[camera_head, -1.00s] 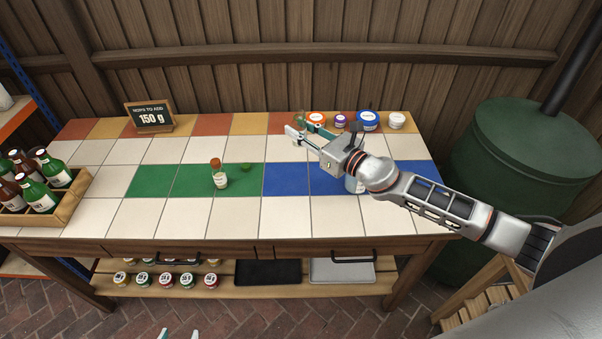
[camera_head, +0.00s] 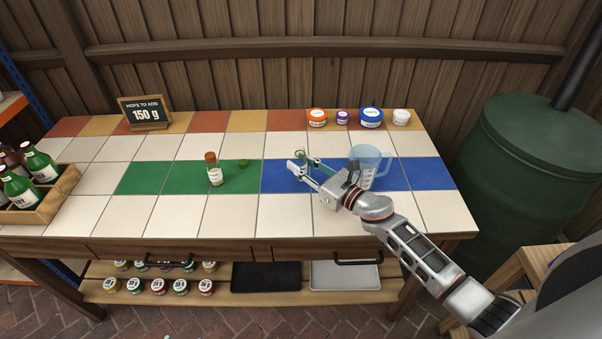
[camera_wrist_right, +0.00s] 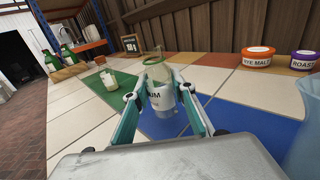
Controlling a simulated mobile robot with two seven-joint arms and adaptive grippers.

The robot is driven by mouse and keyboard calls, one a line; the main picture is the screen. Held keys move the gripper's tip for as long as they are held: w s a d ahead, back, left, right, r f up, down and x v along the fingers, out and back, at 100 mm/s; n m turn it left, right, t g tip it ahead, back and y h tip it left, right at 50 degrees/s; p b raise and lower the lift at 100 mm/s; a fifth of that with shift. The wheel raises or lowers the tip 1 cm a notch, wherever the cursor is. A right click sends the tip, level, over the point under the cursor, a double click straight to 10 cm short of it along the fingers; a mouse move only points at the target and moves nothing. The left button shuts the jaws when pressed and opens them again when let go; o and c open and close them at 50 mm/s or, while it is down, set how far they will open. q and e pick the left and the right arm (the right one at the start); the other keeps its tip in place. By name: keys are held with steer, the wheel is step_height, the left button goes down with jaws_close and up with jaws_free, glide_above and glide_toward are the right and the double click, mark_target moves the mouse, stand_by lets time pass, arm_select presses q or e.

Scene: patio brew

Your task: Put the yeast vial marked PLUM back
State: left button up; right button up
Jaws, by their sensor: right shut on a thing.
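A clear glass vial with a white label ending in "UM" (camera_wrist_right: 160,92) is between the fingers of my right gripper (camera_wrist_right: 163,104) in the right wrist view. No cap shows on it. In the head view my right gripper (camera_head: 304,168) is shut on this vial over the blue tiles, and the fingers largely hide it. Another vial, with an orange-brown cap (camera_head: 213,170), stands upright on the green tiles to the left. My left gripper is not in view.
A clear measuring jug (camera_head: 371,165) stands close to my right gripper. Several lidded tubs, including an orange one (camera_head: 317,117), line the back. A hops sign (camera_head: 147,113) stands at back left, a bottle crate (camera_head: 48,207) at left. White front tiles are clear.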

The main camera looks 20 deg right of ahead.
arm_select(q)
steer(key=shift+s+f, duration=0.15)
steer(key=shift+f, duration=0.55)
arm_select(e)
steer(key=shift+f, duration=1.1)
arm_select(q)
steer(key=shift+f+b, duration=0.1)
steer(key=shift+b, duration=0.25)
arm_select(e)
steer(key=shift+f, duration=0.2)
steer(key=o, duration=1.1)
steer(key=shift+r, duration=0.1)
